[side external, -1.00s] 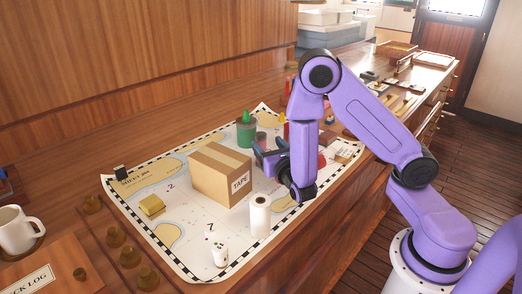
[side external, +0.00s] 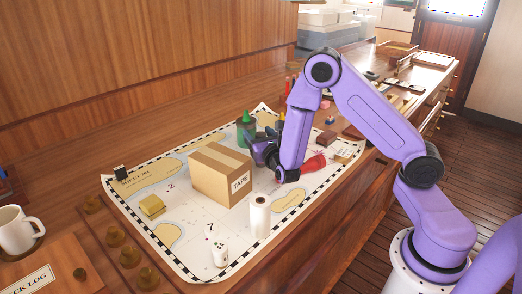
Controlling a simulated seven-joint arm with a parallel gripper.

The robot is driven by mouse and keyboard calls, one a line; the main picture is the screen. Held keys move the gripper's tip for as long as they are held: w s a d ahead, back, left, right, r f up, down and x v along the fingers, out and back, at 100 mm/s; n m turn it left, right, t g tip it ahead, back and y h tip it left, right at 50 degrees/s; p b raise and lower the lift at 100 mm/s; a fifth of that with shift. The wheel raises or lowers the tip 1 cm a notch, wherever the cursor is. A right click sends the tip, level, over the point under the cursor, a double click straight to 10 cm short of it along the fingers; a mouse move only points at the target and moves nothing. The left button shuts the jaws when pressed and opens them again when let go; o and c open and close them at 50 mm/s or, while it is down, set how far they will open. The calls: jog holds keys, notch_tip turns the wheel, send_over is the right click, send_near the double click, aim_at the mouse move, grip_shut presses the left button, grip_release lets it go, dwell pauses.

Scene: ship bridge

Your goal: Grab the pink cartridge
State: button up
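A small pink item (side external: 325,104), which may be the pink cartridge, lies toward the back right, beyond my arm. It is too small to make out its shape. My gripper (side external: 262,150) is low over the chart, just right of the cardboard box (side external: 220,174) and in front of the green bottle (side external: 246,130). It points to the left and away from the camera. Its fingertips are dark and partly hidden, so I cannot tell whether they are open or hold anything. A red bottle (side external: 314,164) lies just right of my wrist.
A white roll (side external: 260,217) and a small white spotted item (side external: 219,252) stand on the chart's (side external: 190,215) near side. A yellow block (side external: 152,206) sits at left. A brown block (side external: 326,138) and a small blue item (side external: 329,121) are at right.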

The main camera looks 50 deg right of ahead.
jog(key=c, duration=1)
jog(key=shift+r, duration=0.2)
